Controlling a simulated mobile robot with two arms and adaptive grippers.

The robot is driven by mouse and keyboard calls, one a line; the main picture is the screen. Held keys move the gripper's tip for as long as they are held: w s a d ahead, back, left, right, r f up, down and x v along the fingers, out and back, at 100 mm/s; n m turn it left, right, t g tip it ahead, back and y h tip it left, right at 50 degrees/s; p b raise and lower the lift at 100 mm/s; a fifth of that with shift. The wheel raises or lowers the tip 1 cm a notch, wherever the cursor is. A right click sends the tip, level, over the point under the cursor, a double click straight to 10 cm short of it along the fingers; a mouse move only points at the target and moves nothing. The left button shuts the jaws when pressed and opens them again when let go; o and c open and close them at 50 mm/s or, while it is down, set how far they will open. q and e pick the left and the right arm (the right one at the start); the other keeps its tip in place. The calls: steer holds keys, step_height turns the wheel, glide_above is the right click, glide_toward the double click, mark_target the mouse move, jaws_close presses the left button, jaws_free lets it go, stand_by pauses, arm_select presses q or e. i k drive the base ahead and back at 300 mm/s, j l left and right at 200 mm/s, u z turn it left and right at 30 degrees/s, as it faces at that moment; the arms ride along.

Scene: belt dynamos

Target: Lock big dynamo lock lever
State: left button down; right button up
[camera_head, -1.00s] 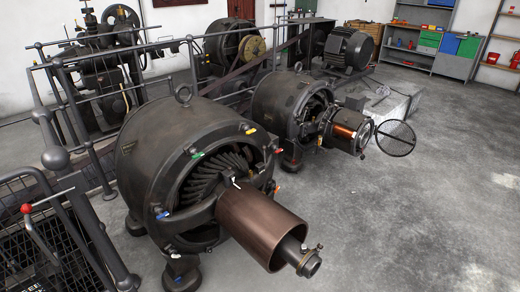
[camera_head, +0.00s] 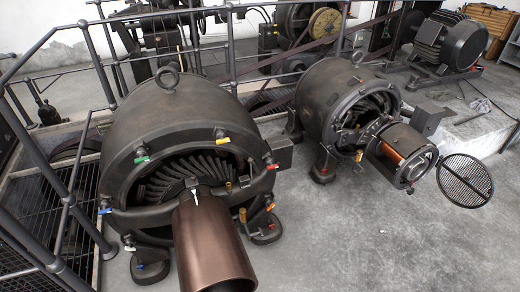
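The big dynamo (camera_head: 170,115) is a dark, drum-shaped machine with an eye ring on top, in the left half of the head view. A copper-brown cylinder (camera_head: 210,245) sticks out of its front toward me. A small white-tipped lever (camera_head: 194,192) stands at the top of the cylinder's inner end. Small coloured handles sit around the front rim: green (camera_head: 142,159), yellow (camera_head: 222,140), red (camera_head: 272,166) and blue (camera_head: 104,211). I cannot tell which of these is the lock lever. Neither of my grippers is in view.
A smaller dynamo (camera_head: 335,90) stands to the right, with a round mesh cover (camera_head: 465,181) swung out beside it. Metal railings (camera_head: 75,185) run along the left and behind. A motor (camera_head: 450,42) sits on a plinth at the back right. The concrete floor (camera_head: 400,245) is clear at front right.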

mark_target(250, 160)
steer(key=i+l+u, duration=0.1)
steer(key=l, duration=0.25)
steer(key=i+l, duration=0.1)
steer(key=l, duration=0.25)
steer(key=i+l+u, duration=0.15)
steer(key=l, duration=0.6)
steer(key=i+u, duration=0.05)
